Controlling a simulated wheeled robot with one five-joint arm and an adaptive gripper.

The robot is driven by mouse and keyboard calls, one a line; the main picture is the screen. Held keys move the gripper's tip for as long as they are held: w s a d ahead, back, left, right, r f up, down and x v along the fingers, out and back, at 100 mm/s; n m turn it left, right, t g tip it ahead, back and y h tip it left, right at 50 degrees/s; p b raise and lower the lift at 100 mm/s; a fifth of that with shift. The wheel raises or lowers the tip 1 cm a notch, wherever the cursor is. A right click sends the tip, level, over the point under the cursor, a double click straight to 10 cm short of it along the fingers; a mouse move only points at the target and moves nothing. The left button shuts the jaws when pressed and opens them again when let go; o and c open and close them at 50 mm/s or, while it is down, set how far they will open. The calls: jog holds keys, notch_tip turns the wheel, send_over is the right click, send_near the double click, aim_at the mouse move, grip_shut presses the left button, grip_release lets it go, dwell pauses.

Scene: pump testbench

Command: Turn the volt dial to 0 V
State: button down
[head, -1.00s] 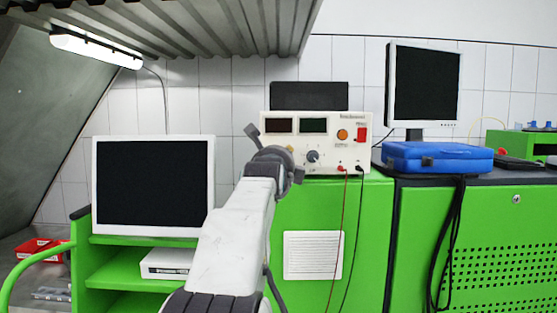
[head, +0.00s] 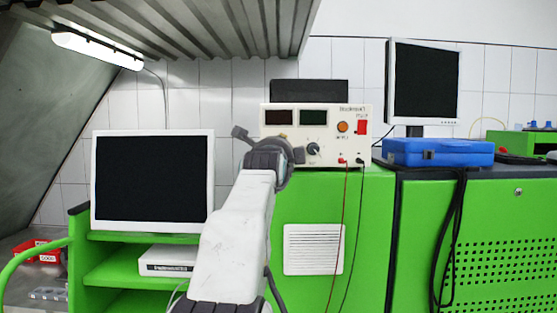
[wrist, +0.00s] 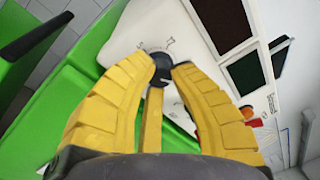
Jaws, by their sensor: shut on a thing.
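The white power supply (head: 353,150) stands on the green cabinet, with two dark displays and a row of controls. My gripper (head: 292,155) is at the lower left of its front panel in the head view. In the wrist view, the yellow fingertips (wrist: 162,70) are closed around a round dark dial (wrist: 160,62) beneath the left display. The head view hides this dial behind my gripper. A second dial (head: 313,148) is visible just right of the gripper there.
An orange knob (head: 342,127) and a red switch (head: 361,127) sit at the panel's right. Red and black leads (head: 345,190) hang from its lower right. A monitor (head: 152,182) stands left, and a blue case (head: 437,152) lies right.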

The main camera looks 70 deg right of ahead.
dwell(0.3)
jog(key=c, duration=1.1)
grip_release()
jog(key=shift+o, duration=0.2)
jog(key=v, duration=1.2)
jog(key=shift+w, duration=0.1)
